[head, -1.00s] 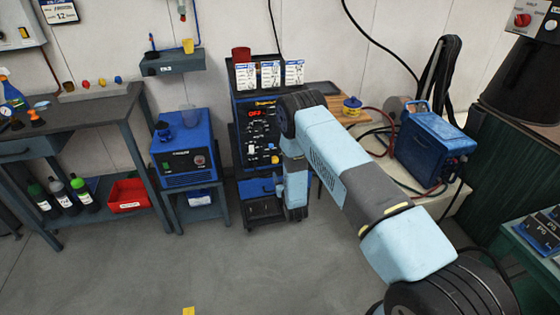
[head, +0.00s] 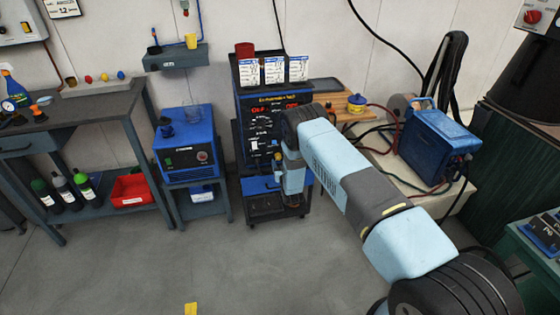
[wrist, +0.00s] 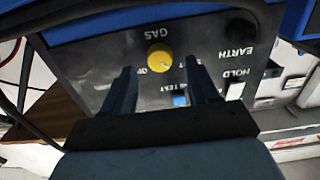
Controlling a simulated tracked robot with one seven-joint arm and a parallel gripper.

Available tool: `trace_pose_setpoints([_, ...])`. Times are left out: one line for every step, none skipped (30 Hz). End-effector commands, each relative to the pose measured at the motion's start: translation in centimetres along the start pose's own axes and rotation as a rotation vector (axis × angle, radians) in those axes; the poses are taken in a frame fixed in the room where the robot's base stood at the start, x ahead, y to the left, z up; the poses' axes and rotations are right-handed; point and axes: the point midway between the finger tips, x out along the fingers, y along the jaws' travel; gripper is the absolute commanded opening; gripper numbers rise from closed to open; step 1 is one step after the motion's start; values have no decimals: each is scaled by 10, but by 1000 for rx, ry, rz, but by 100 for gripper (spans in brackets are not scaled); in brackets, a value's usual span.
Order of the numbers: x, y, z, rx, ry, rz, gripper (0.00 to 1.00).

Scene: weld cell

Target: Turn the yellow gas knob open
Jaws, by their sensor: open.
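The yellow gas knob (wrist: 159,59) is round and sits on a dark panel under the word GAS, which shows upside down in the wrist view. A small light mark shows on its face. My gripper (wrist: 160,75) is open, one finger on each side just below the knob in the picture. The knob lies between the lines of the two fingers, near their tips; I cannot tell whether they touch it.
In the head view a blue unit (head: 184,143) stands left of the machine and a blue case (head: 435,145) right.

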Motion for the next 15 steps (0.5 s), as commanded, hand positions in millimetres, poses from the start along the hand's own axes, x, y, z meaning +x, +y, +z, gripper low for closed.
trace_pose_setpoints([7, 0, 0, 0, 3, 0, 59])
trace_pose_setpoints([11, 0, 0, 0, 1, 0, 59])
trace_pose_setpoints([15, 0, 0, 0, 1, 0, 59])
trace_pose_setpoints([18, 0, 0, 0, 1, 0, 59])
trace_pose_setpoints([20, 0, 0, 0, 1, 0, 59])
trace_pose_setpoints([23, 0, 0, 0, 1, 0, 59])
trace_pose_setpoints([25, 0, 0, 0, 0, 0, 59])
trace_pose_setpoints([26, 0, 0, 0, 0, 0, 59])
trace_pose_setpoints([27, 0, 0, 0, 0, 0, 59])
trace_pose_setpoints([28, 0, 0, 0, 0, 0, 59])
trace_pose_setpoints([29, 0, 0, 0, 0, 0, 59])
trace_pose_setpoints([29, 0, 0, 0, 0, 0, 59])
trace_pose_setpoints([29, 0, 0, 0, 0, 0, 59])
trace_pose_setpoints([30, 0, 0, 0, 0, 0, 59])
trace_pose_setpoints([29, 0, 0, 0, 0, 0, 59])
